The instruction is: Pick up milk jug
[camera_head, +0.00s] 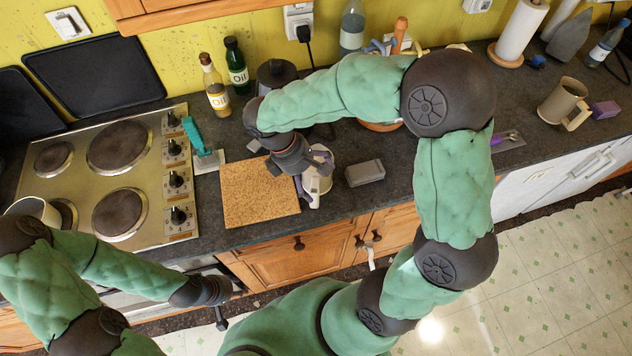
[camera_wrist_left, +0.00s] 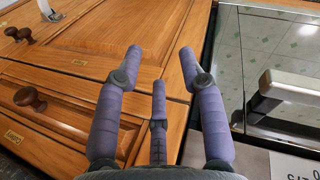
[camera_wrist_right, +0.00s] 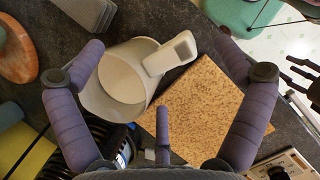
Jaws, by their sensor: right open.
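A pale jug (camera_head: 319,181) stands on the dark counter right of the cork board, partly hidden by my right gripper (camera_head: 303,178). In the right wrist view the jug (camera_wrist_right: 128,78) is seen from above, apparently empty, its handle pointing up and right. My right gripper is open, its fingers spread on both sides of the jug in that view; I cannot tell whether they touch it.
A cork board (camera_head: 250,195) lies left of the jug and a grey box (camera_head: 365,173) right of it. Oil bottles (camera_head: 215,88) and a dark pot (camera_head: 276,75) stand behind. The hob (camera_head: 150,125) is left. A beige mug (camera_head: 562,102) stands far right.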

